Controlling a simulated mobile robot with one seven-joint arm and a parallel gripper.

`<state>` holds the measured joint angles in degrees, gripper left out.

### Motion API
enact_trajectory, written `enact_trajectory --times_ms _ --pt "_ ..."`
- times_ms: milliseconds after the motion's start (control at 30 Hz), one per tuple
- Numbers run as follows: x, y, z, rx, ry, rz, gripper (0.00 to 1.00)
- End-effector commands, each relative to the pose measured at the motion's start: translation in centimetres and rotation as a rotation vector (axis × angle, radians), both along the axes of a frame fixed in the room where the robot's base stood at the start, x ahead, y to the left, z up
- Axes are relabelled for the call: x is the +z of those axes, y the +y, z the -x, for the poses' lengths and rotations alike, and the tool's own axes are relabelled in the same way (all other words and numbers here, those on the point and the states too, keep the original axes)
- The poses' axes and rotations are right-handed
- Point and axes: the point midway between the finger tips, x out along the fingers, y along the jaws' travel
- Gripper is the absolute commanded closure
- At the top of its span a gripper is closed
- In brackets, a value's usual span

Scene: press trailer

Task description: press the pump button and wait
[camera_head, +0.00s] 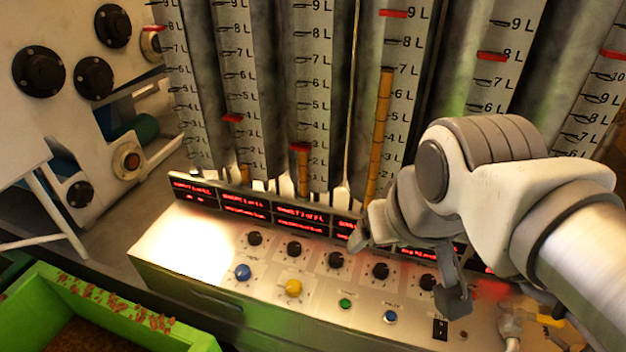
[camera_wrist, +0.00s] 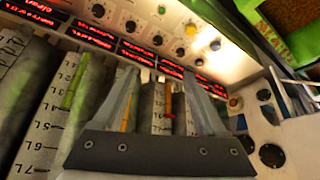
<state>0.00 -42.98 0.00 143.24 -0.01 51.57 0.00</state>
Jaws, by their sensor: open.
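The metal control panel (camera_head: 320,320) carries a row of black knobs, a large blue button (camera_head: 243,271), a yellow button (camera_head: 293,287), a small green button (camera_head: 345,303) and a small blue button (camera_head: 390,316). The small labels are too blurred to tell which is the pump button. My gripper (camera_head: 410,268) is open and empty above the right part of the panel, apart from the buttons. The wrist view shows its two spread fingers (camera_wrist: 160,75) with the panel beyond them, the yellow button (camera_wrist: 191,29) and the large blue button (camera_wrist: 215,45) among its controls.
Litre gauges (camera_head: 306,95) with red markers stand behind the panel; some show orange columns. Red displays (camera_head: 247,206) run along the panel's back. A green bin (camera_head: 120,310) is at lower left. A white machine (camera_head: 60,80) with black knobs is at upper left.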

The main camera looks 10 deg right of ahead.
Motion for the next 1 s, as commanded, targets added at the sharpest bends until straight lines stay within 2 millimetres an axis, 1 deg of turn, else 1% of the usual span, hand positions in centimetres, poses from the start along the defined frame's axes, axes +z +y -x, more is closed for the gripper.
enact_trajectory --times_ms 33,167,200,267,300,367,400,1000 --pt "0.00 0.00 0.00 0.000 0.000 0.000 0.37" --pt "0.00 0.00 0.00 0.000 0.000 0.000 0.60" --pt "0.00 0.00 0.00 0.000 0.000 0.000 0.68" --pt "0.00 0.00 0.00 0.000 0.000 0.000 0.78" --pt "0.00 0.00 0.00 0.000 0.000 0.000 0.86" --pt "0.00 0.00 0.00 0.000 0.000 0.000 0.96" --pt "0.00 0.00 0.00 0.000 0.000 0.000 1.00" --pt "0.00 0.00 0.00 0.000 0.000 0.000 1.00"
